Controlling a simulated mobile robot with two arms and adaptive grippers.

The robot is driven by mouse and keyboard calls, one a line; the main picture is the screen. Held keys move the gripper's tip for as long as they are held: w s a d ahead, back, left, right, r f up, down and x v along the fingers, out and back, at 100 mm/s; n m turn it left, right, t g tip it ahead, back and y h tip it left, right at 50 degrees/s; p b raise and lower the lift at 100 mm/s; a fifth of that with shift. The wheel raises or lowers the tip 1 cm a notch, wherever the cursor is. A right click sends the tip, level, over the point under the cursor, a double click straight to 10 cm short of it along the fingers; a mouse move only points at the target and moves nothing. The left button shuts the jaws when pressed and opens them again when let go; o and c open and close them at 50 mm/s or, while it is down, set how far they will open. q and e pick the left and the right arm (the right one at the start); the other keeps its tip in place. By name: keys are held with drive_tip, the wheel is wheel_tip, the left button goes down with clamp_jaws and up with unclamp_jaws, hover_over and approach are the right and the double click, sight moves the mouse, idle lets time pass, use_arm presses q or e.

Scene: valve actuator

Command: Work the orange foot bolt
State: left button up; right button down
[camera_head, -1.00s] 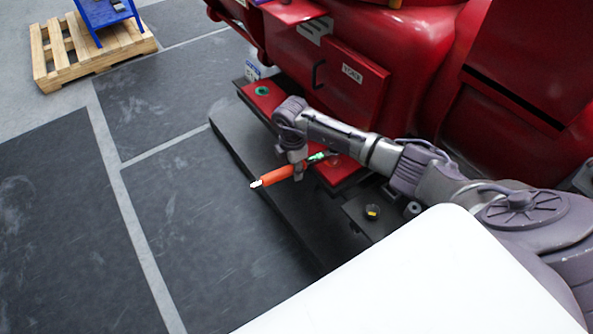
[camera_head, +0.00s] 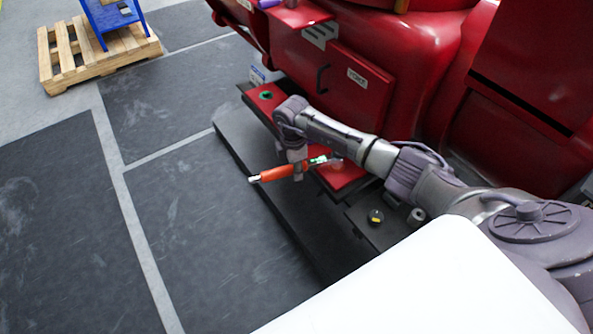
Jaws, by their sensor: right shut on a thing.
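My right gripper (camera_head: 297,171) is shut on an orange-handled tool (camera_head: 275,173), pointing down above the black base. The tool lies nearly level. Its pale end points left past the edge of the black base, and a green and silver part shows on the other side of the fingers, near the red plate. I cannot make out a separate orange foot bolt; the gripper and arm hide part of the base. My left gripper is not in view.
A red plate (camera_head: 338,176) lies beside the gripper. A black base (camera_head: 243,139) runs below the red machine (camera_head: 357,65). A block with a yellow-marked knob (camera_head: 375,217) stands nearer. A wooden pallet (camera_head: 90,62) with a blue stand is at far left. The dark floor mats are clear.

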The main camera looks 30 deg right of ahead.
drive_tip(key=shift+w+d+m+b, duration=0.2)
drive_tip(key=shift+w+m+b, duration=0.15)
drive_tip(key=shift+w+m, duration=0.4)
drive_tip(key=shift+w+d+m+b, duration=0.25)
drive_tip(key=shift+w+m+b, duration=0.15)
drive_tip(key=shift+w+m, duration=0.15)
drive_tip(key=shift+w+d+m+b, duration=0.2)
drive_tip(key=shift+w+m+b, duration=0.2)
drive_tip(key=shift+w, duration=0.15)
drive_tip(key=shift+w, duration=0.15)
drive_tip(key=shift+w+d+m+b, duration=0.65)
drive_tip(key=shift+w+m+b, duration=0.3)
drive_tip(key=shift+m, duration=0.15)
drive_tip(key=shift+d, duration=0.1)
